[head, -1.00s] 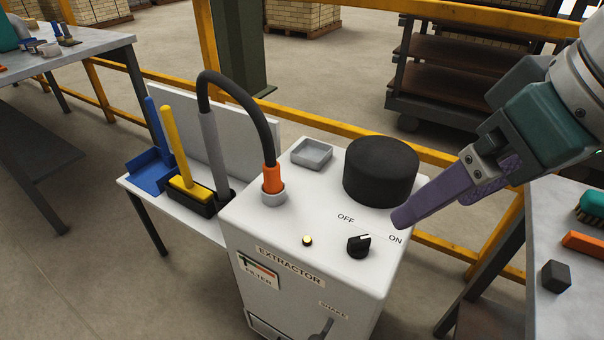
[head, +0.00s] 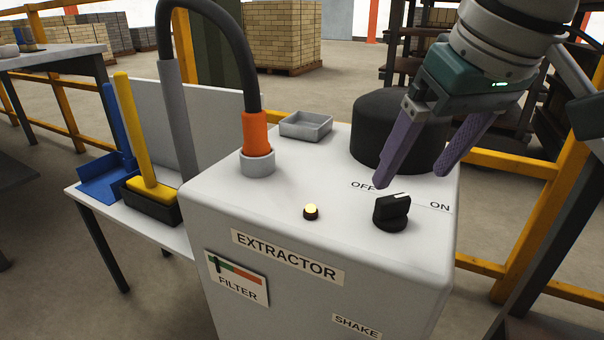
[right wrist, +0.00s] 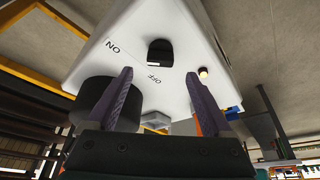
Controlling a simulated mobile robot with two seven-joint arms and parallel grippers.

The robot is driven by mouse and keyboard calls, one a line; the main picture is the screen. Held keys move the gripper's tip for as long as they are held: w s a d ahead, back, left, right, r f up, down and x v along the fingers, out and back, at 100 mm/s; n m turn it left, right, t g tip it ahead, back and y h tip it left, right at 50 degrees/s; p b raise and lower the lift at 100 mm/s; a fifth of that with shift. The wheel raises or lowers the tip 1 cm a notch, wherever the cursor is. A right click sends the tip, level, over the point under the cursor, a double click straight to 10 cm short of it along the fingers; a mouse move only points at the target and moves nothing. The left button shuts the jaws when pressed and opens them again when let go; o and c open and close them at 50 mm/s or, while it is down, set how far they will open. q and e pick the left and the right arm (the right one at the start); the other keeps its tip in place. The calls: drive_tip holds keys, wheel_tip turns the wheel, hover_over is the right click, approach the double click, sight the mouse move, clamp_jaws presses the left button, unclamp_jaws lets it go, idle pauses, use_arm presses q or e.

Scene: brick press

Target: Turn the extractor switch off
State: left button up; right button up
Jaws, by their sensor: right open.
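The extractor (head: 310,235) is a white cabinet with a black rotary switch (head: 392,212) on its top, between the printed words OFF and ON. The switch's pale mark is on its far side; I cannot tell exactly which word it points at. The small lamp (head: 311,210) beside it glows yellow. My right gripper (head: 412,178) is open and empty, its purple fingers just behind and above the switch, apart from it. In the right wrist view the switch (right wrist: 160,50) lies beyond the open fingertips. My left gripper is not in view.
A black round drum (head: 375,130) stands behind the switch. An orange hose cuff (head: 256,140) and a grey tray (head: 306,126) are also on top. A side table with a yellow-handled brush (head: 140,130) and a blue dustpan (head: 105,180) stands left. Yellow rails run behind.

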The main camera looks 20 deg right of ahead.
sight(396, 199)
drive_tip(key=b+x, duration=0.2)
drive_tip(key=x, duration=0.4)
drive_tip(key=shift+w, duration=0.1)
